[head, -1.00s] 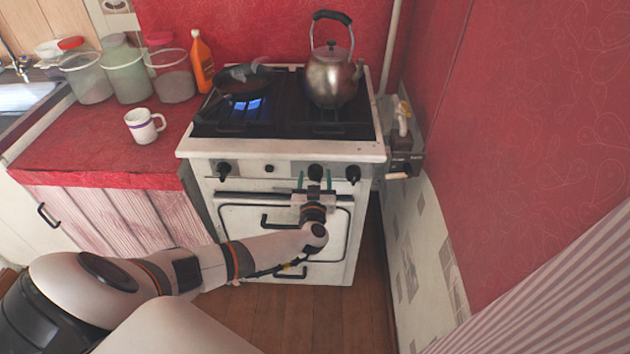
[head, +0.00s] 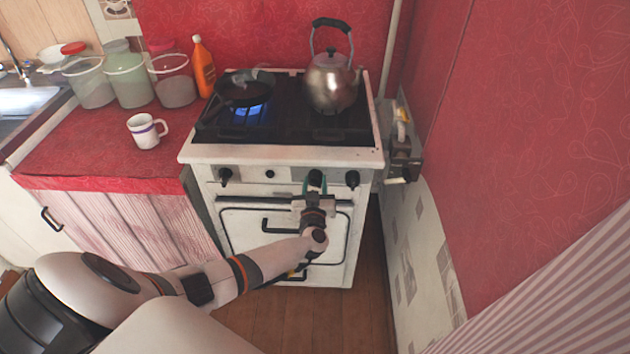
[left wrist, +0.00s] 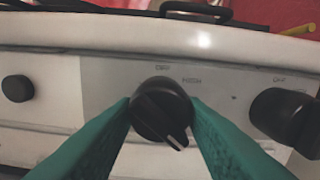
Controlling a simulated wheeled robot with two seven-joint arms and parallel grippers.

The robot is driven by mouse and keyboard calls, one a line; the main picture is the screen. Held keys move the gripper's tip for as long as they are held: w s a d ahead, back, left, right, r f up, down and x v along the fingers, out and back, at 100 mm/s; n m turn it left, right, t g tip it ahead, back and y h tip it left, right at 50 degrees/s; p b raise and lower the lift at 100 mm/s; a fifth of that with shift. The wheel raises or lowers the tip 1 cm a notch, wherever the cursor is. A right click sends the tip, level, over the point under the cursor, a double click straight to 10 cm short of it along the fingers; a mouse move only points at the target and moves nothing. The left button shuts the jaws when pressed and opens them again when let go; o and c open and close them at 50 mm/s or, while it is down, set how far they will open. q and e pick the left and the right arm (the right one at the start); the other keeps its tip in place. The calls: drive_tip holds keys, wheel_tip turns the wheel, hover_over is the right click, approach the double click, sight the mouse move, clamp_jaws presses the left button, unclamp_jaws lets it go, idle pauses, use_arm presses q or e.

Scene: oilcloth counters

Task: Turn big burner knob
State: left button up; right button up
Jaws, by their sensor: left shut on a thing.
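The white stove (head: 280,153) has a front panel with several black knobs. My left gripper (head: 316,186) is at the knob (head: 315,177) right of the panel's middle. In the left wrist view, the green fingers (left wrist: 162,128) press on both sides of this round black knob (left wrist: 158,108). Its white pointer line is turned to the lower right, and "OFF" and "HIGH" labels show above it. Another knob (head: 352,178) is to its right, and one (head: 225,175) is at the far left. My right gripper is not in view.
A kettle (head: 331,84) stands on the right of the cooktop. An oven handle bar (head: 255,201) runs below the knobs. A mug (head: 146,131) stands on the red counter (head: 85,150).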

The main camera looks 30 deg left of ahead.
use_arm(q)
drive_tip(key=shift+d+n+p, duration=0.1)
drive_tip(key=shift+n+p, duration=0.5)
drive_tip(key=shift+p, duration=0.05)
drive_tip(key=shift+f+n, duration=0.1)
drive_tip(key=shift+n, duration=0.6)
drive_tip(key=n+b, duration=0.1)
drive_tip(key=n, duration=0.3)
drive_tip(key=shift+n, duration=0.7)
drive_tip(key=o, duration=1)
drive_tip(key=v, duration=1.2)
drive_tip(key=shift+p, duration=0.35)
